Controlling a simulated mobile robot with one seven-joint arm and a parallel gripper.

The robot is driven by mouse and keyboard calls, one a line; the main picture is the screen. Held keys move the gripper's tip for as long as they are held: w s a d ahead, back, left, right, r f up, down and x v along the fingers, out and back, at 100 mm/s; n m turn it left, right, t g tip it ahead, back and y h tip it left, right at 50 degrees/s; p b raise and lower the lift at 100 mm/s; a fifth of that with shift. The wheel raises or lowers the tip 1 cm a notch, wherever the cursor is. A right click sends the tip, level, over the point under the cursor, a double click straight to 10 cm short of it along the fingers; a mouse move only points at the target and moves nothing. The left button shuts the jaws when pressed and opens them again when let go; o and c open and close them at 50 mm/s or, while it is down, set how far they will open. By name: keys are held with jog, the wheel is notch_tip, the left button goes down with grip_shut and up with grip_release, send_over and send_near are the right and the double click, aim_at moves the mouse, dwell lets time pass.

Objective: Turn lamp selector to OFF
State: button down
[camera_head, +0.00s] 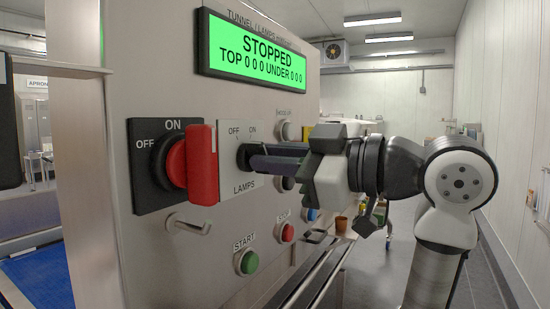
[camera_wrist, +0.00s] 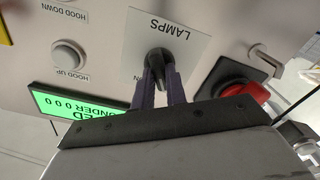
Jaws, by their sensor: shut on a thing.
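The lamp selector (camera_head: 242,157) is a small black knob on a white plate (camera_head: 228,183) marked OFF, ON and LAMPS. In the wrist view the picture is upside down, and the knob (camera_wrist: 157,66) stands between the two dark fingers. My gripper (camera_head: 256,158) reaches in from the right and is shut on the knob, with its fingertips close to the plate. It also shows in the wrist view (camera_wrist: 158,80). The fingers hide much of the knob, so I cannot tell which mark it points to.
A big red rotary switch (camera_head: 201,165) on a black plate stands out close left of the selector. A metal hook (camera_head: 188,224) sticks out below it. Green START (camera_head: 246,262) and red STOP (camera_head: 286,232) buttons are lower down. The green display (camera_head: 252,51) reads STOPPED.

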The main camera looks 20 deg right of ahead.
jog(key=c, duration=1.4)
grip_release()
jog(key=shift+c, duration=0.2)
jog(key=shift+s, duration=0.1)
jog(key=b+v, duration=0.2)
jog(key=v, duration=1.1)
jog(key=shift+s+d+b, duration=0.25)
jog(key=shift+b, duration=0.15)
